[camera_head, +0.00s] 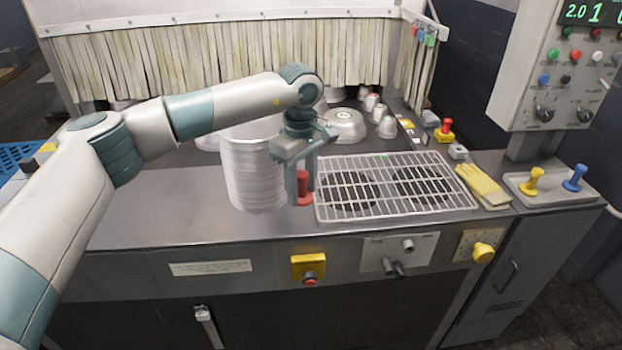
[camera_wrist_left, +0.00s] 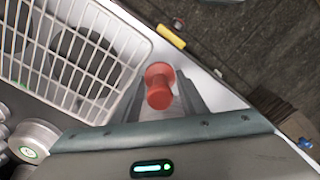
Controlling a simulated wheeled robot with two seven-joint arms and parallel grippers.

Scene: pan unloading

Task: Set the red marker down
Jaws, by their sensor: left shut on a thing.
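The red marker (camera_head: 304,188) is a small peg with a wider foot. My left gripper (camera_head: 300,182) is shut on it, its fingers either side, and points down over the steel counter. The marker is upright, just left of the wire rack and right of the tall pale stack. I cannot tell whether its foot touches the counter. In the left wrist view the marker (camera_wrist_left: 160,88) sits between the finger pads (camera_wrist_left: 160,102), beside the rack. My right gripper is not in view.
The wire rack (camera_head: 420,207) covers the counter's middle, with yellow gloves (camera_head: 484,186) at its right. The pale round stack (camera_head: 255,180) stands left. A tray (camera_head: 553,200) at right holds a yellow marker (camera_head: 533,182) and a blue marker (camera_head: 575,178). The left front counter is clear.

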